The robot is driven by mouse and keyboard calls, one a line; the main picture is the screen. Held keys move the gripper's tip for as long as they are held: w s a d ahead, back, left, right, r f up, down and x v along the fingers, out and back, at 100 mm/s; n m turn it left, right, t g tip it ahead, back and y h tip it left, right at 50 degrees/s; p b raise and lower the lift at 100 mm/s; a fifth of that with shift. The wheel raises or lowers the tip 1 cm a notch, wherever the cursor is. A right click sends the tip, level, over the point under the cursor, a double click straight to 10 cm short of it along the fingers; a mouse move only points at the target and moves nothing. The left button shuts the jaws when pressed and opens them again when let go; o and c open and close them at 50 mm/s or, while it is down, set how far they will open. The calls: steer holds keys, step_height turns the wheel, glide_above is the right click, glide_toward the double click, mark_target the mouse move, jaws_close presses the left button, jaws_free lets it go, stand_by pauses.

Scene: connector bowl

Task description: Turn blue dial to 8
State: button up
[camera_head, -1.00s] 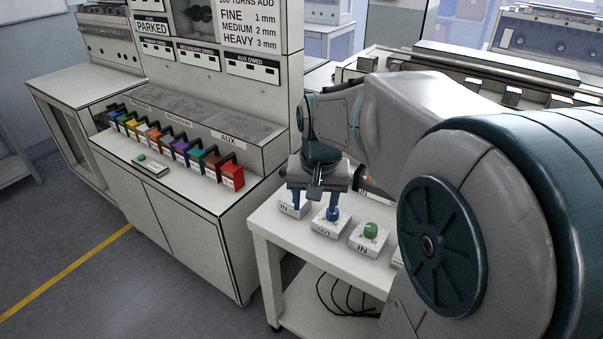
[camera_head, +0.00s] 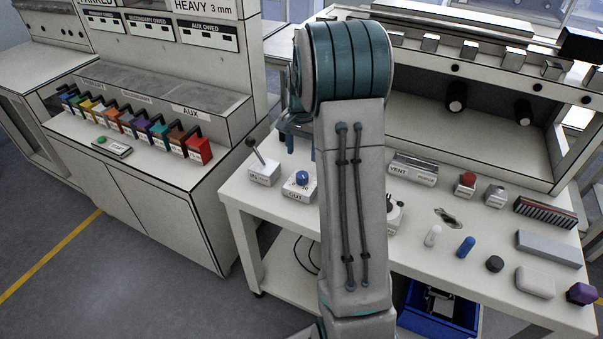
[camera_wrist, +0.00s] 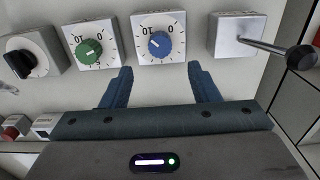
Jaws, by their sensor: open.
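The blue dial (camera_wrist: 160,43) sits on a white square block with a tick scale; the 0 and 10 marks show upside down in the wrist view. A pale line shows on its knob, but the number it points to cannot be read. In the head view the blue dial (camera_head: 302,178) stands on a block labelled OUT near the table's left end. My gripper (camera_wrist: 163,78) is open and empty, its blue fingers apart and short of the dial in the wrist picture. In the head view my arm mostly hides the gripper.
In the wrist view a green dial (camera_wrist: 89,51) and a black knob (camera_wrist: 20,64) stand left of the blue dial. A lever block (camera_wrist: 234,38) stands right, its handle sticking out. Coloured blocks (camera_head: 198,148) line the left bench. Several loose items lie on the table's right.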

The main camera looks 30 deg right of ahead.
mark_target(302, 175)
step_height(302, 175, down, 10)
steer(key=shift+r+p, duration=0.25)
steer(key=shift+p, duration=0.1)
steer(key=c, duration=1)
